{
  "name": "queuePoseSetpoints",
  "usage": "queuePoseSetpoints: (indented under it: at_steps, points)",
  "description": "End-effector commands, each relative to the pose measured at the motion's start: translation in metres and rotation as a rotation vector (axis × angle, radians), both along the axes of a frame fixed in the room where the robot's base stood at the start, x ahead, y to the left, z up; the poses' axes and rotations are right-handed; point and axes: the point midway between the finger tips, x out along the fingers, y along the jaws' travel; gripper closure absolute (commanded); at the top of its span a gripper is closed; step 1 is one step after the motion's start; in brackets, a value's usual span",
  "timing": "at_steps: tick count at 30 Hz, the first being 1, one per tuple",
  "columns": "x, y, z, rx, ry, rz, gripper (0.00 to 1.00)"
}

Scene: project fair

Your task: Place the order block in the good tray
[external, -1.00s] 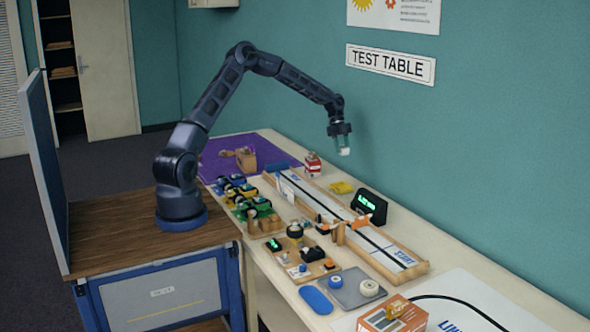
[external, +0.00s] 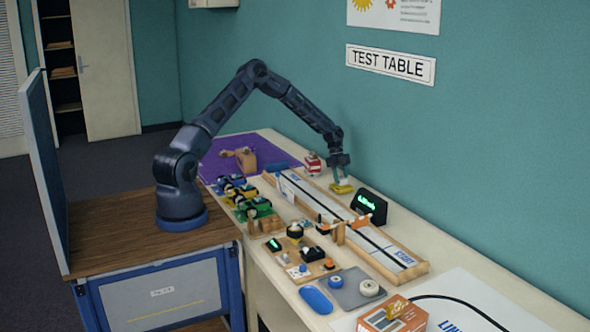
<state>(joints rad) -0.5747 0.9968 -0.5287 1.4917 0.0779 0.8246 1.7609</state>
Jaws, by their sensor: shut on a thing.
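My gripper (external: 342,181) is lowered to the table near the wall, at a small flat yellow piece (external: 342,189). Its fingers meet the yellow piece and appear shut on it, though the contact is small in the picture. The yellow piece is at or very near the table surface. I cannot tell which thing is the order block or which is the good tray; no such label can be read. Small blue, yellow and green bases (external: 243,197) with dark items on them stand to the left, nearer my base.
A long wooden track (external: 390,251) crosses the table in front of my gripper. A red-and-white item (external: 312,164) stands left of it, and a black green-lit display (external: 369,206) right. A purple mat (external: 218,165) lies at the far end. The wall is close behind.

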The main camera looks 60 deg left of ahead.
Motion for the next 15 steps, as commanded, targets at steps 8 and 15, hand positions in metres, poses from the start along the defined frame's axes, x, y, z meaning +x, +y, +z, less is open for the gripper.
queuePoseSetpoints:
  at_steps: [8,15]
  points:
    - [0.000,0.000,-0.028,0.000,0.000,0.000,0.83]
    - [0.000,0.000,-0.029,0.000,0.000,0.001,0.83]
